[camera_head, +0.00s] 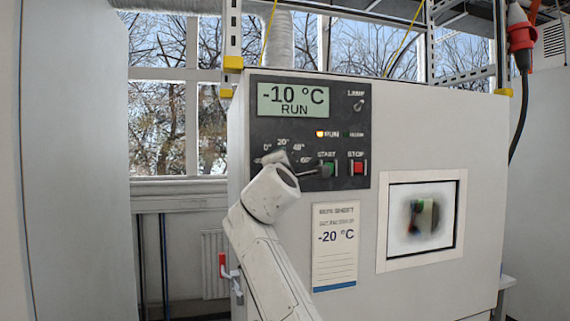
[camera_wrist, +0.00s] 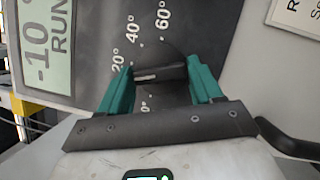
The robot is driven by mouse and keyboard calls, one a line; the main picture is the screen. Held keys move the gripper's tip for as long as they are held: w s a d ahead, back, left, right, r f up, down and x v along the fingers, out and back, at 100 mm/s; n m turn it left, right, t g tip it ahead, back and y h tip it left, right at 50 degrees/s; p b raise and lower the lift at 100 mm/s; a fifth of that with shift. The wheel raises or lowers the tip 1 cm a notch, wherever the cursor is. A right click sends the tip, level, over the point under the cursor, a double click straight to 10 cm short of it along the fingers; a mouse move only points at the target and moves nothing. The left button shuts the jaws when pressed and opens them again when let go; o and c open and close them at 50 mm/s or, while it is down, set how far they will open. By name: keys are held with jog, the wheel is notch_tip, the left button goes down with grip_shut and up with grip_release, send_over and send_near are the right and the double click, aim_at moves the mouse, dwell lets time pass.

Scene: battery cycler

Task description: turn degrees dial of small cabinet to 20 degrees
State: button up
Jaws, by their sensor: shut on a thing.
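The cabinet's dark control panel (camera_head: 345,130) carries a round degrees dial, mostly hidden behind my gripper (camera_head: 288,163) in the head view. Labels from 0° to 60° arc above it. In the wrist view, my gripper (camera_wrist: 161,76) has its two teal fingers on either side of the black dial (camera_wrist: 165,70) and is shut on it. A pale pointer line on the dial faces picture-left, toward the side with the 0° and 20° labels; the exact mark it meets is unclear. The display (camera_head: 293,99) reads -10 °C RUN.
Right of my gripper are a green START button (camera_head: 328,169) and a red STOP button (camera_head: 358,168). A lamp switch (camera_head: 358,105) is above. A sheet (camera_head: 336,246) below reads -20 °C. A window (camera_head: 385,235) is set in the cabinet front. A red handle (camera_head: 222,263) is lower left.

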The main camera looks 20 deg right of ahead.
jog(key=shift+r+m+g+p, duration=0.15)
jog(key=shift+m+g+p, duration=0.65)
jog(key=shift+m, duration=1.2)
jog(key=o, duration=1)
jog(key=shift+d, duration=0.1)
jog(key=shift+c, duration=0.2)
jog(key=b+v, duration=0.3)
jog(key=v, duration=0.7)
jog(key=shift+s+b, duration=0.35)
jog(key=shift+b, duration=0.05)
